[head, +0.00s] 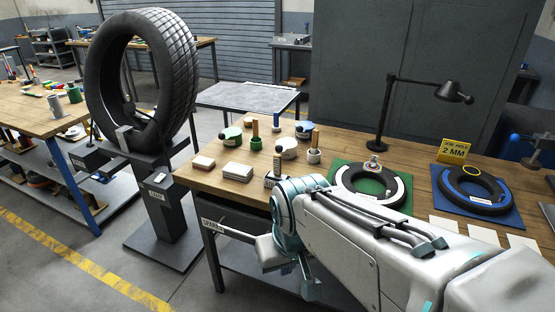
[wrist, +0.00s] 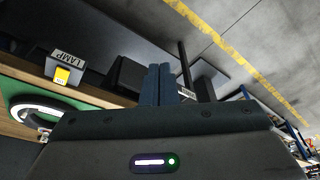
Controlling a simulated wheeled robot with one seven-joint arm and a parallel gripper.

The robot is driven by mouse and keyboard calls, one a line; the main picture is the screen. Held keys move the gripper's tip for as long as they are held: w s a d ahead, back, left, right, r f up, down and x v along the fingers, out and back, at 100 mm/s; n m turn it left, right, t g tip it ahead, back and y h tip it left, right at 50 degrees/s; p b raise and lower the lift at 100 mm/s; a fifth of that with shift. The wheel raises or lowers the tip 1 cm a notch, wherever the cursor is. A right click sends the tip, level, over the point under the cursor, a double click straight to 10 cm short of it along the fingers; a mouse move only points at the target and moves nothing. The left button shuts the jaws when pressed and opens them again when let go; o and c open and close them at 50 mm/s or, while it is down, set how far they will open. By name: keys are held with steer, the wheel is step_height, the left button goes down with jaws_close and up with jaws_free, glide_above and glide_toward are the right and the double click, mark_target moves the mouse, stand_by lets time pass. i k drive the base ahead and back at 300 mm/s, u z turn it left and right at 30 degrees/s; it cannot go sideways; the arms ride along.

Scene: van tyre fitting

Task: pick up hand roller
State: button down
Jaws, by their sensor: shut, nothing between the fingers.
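I cannot pick out a hand roller for certain in either view. Small tools and containers stand on the wooden bench (head: 226,180) in the head view, and my arm covers part of it. My gripper (wrist: 161,70) shows in the wrist view with its two dark fingers together and nothing between them. It is off the bench's edge, with floor beyond the fingertips. In the head view, my arm reaches in from the lower right and bends down at the bench's front edge; the fingers cannot be made out there.
A tyre (head: 172,75) stands upright on a stand at the left. Tyre pieces lie on a green mat (head: 340,168) and a blue mat (head: 510,215). A black lamp (head: 385,115) and yellow sign (head: 453,150) stand behind.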

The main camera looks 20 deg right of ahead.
mark_target(276, 175)
steer(key=u, duration=0.3)
steer(key=i, duration=1.05)
steer(key=z, duration=0.55)
